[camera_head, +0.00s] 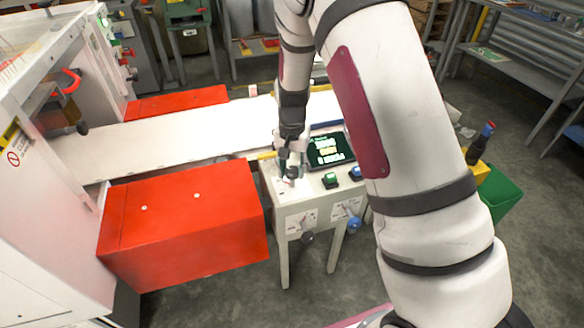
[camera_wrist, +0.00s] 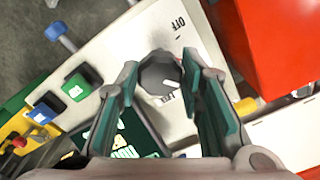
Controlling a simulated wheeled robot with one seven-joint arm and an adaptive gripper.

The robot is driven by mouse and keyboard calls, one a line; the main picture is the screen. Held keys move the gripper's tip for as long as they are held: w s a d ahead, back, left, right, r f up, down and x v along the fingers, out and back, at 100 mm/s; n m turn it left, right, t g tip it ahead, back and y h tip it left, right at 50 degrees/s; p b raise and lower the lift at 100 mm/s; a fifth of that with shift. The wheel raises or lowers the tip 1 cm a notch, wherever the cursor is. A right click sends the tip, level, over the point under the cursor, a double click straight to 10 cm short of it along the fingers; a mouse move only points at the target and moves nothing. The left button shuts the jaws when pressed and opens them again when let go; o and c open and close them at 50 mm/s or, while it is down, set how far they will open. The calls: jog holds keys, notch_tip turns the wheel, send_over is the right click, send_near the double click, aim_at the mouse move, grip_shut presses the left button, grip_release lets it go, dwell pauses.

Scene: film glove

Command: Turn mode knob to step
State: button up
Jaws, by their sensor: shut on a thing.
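The mode knob is a dark grey round knob (camera_wrist: 158,68) on the top of a white control console (camera_head: 312,196). A white pointer mark on it points to the lower right in the wrist view. The printed word OFF is beside it at the upper right, and another label, too blurred to read surely, lies just below it. My gripper (camera_wrist: 160,78) reaches down over the console, with one finger on each side of the knob, shut on it. In the head view my gripper (camera_head: 291,163) hides most of the knob.
A lit screen (camera_head: 329,149), a green button (camera_head: 330,180) and a blue button (camera_head: 356,173) are close to the right of the knob. Levers with dark and blue (camera_head: 354,224) ends stick out of the console's front. A red box (camera_head: 185,220) stands at the left.

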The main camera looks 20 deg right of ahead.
aim_at(292, 170)
jog(key=o, duration=1.1)
jog(key=shift+o, duration=0.2)
notch_tip(292, 170, up, 12)
